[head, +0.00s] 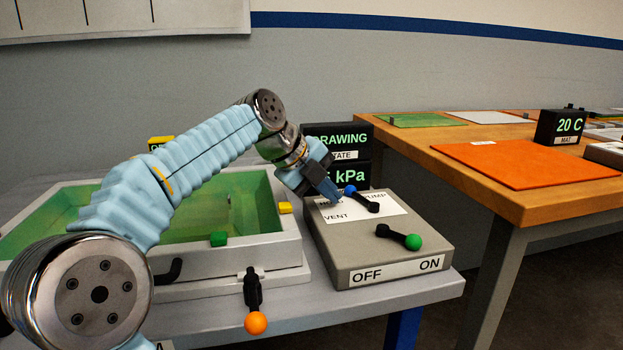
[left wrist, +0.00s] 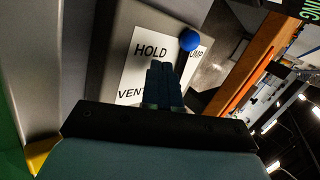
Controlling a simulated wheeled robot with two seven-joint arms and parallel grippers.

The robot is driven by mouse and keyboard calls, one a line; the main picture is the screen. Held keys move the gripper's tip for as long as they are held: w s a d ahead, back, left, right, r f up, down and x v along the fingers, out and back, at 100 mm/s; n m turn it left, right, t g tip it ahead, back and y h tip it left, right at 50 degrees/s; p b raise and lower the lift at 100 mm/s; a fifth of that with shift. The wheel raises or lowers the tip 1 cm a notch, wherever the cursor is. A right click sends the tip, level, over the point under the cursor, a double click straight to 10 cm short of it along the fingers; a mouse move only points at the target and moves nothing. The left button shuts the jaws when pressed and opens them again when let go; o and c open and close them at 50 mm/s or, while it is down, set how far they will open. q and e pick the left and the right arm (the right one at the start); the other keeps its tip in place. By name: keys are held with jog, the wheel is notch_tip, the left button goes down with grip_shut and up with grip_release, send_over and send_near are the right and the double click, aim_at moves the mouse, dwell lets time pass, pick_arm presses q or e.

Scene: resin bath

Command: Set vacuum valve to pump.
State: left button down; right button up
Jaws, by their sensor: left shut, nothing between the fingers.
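The vacuum valve is a black lever with a blue ball knob (head: 350,190) on the grey control box (head: 345,252). A white label (head: 338,211) under it reads VENT, HOLD and PUMP. In the left wrist view the blue knob (left wrist: 189,40) lies between HOLD and PUMP and covers the P of PUMP. The lever's black end lies to the lower right in the head view. My left gripper (head: 333,197) is shut and empty, its tips over the label just left of the knob; contact cannot be told. The fingers (left wrist: 163,80) show below HOLD. My right gripper is not in view.
A lever with a green knob (head: 413,242) sits by OFF/ON. An orange-knobbed lever (head: 256,323) is at the green bath (head: 288,248). A display (head: 338,140) behind the box reads DRAWING and kPa. A wooden table (head: 515,208) with an orange mat (head: 510,165) stands right.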

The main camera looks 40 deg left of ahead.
aim_at(355, 193)
pick_arm(q)
jog(key=shift+w+d+f, duration=0.15)
jog(key=shift+w+d, duration=0.3)
jog(key=shift+w, duration=0.35)
jog(key=shift+w+d+f, duration=0.1)
jog(key=shift+w+d, duration=0.3)
jog(key=shift+w, duration=0.4)
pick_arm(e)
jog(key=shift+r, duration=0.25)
pick_arm(q)
jog(key=shift+w+p, duration=0.35)
jog(key=shift+w, duration=0.55)
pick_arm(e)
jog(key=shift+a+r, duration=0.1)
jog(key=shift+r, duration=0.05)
